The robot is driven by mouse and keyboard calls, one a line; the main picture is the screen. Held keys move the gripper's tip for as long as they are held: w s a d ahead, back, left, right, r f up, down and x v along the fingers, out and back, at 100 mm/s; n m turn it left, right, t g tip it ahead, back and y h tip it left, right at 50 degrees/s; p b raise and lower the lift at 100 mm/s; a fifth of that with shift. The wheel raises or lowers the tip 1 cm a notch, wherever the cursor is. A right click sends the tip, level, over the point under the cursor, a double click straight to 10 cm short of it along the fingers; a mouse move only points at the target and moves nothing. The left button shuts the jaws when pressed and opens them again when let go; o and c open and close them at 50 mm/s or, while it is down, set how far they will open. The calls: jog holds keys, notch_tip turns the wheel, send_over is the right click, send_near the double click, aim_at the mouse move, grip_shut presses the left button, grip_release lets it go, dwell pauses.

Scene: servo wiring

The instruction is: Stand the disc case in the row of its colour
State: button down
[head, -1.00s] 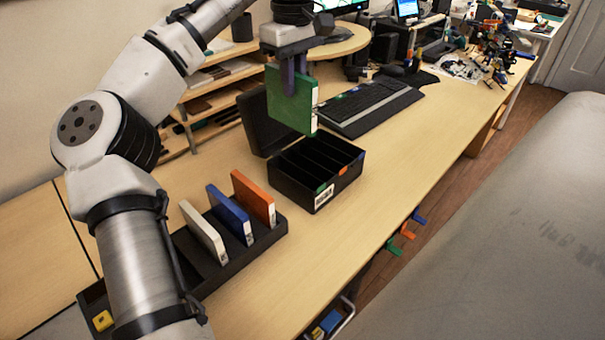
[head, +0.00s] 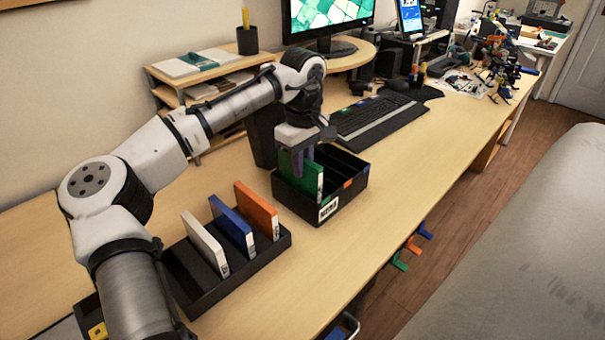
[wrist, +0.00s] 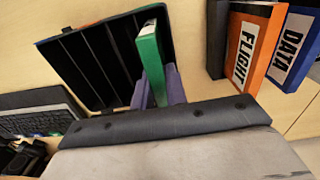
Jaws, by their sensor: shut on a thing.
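The green disc case (head: 314,183) stands upright in the row at the left end of the black divided box (head: 346,202). Its lower part is hidden by the box wall, so I cannot tell whether it touches the floor. My gripper (head: 303,163) is directly above the box, pointing down, shut on the case's upper part. In the wrist view, my gripper (wrist: 158,88) has a finger on each side of the green case (wrist: 149,50), in the end row of the box (wrist: 100,22); the other rows are empty. Orange and blue marks show on the box's right side.
A black rack (head: 222,290) left of the box holds a white case (head: 205,243), a blue case (head: 232,226) and an orange case (head: 257,211). A keyboard (head: 375,118) lies behind the box. The desk's right front is clear.

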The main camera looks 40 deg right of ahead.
jog(key=shift+f, duration=1.55)
jog(key=shift+f, duration=0.2)
jog(key=c, duration=1.4)
grip_release()
jog(key=shift+r, duration=0.1)
notch_tip(320, 180, up, 12)
jog(key=shift+r, duration=0.1)
